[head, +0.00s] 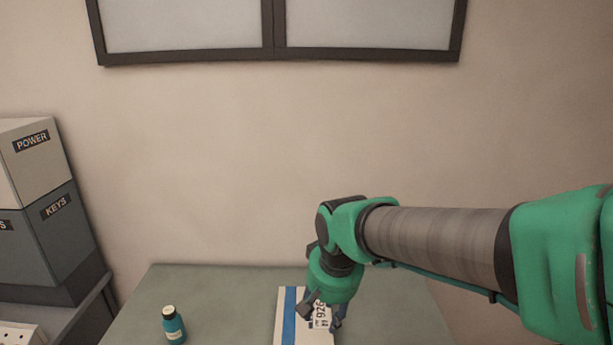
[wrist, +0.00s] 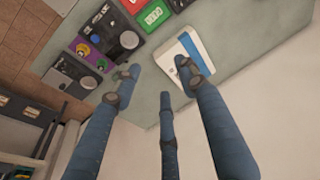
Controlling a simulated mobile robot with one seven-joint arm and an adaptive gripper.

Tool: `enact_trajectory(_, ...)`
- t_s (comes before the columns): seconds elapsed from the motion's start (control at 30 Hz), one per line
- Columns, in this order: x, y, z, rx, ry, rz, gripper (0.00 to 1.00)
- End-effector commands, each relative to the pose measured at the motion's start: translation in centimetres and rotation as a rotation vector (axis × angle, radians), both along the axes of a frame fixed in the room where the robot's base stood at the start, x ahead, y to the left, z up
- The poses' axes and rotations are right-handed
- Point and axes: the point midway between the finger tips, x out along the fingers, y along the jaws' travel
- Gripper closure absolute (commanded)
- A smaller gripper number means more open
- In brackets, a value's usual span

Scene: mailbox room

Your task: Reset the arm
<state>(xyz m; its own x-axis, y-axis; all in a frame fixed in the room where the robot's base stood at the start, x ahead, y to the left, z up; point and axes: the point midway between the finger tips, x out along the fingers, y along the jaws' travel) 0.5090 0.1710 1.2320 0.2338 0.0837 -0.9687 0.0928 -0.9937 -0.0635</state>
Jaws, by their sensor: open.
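My green arm reaches in from the right in the head view and bends down over the table. My gripper (head: 322,318) points down above a white flat item with a blue stripe (head: 288,318) and partly hides it. In the wrist view my gripper (wrist: 160,76) has three blue fingers spread apart with nothing between them. The white and blue item (wrist: 172,66) lies on the table beyond the fingertips, partly behind one finger. I cannot tell the exact height of the fingertips above it.
A teal bottle (head: 174,325) stands on the grey-green table (head: 215,290). Boxes marked POWER (head: 32,143) and KEYS (head: 55,210) are stacked at left. The wrist view shows a green box (wrist: 154,15) and dark panels with knobs (wrist: 108,30). A wall is behind the table.

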Motion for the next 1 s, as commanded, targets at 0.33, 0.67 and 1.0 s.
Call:
enact_trajectory(0.33, -7.0, -9.1, 5.2, -0.003, -0.111, -0.046, 0.58)
enact_trajectory(0.67, -14.5, -15.1, 6.8, -0.03, -0.207, -0.084, 0.58)
enact_trajectory(1.0, -18.0, -17.1, 6.7, -0.052, -0.251, -0.101, 0.58)
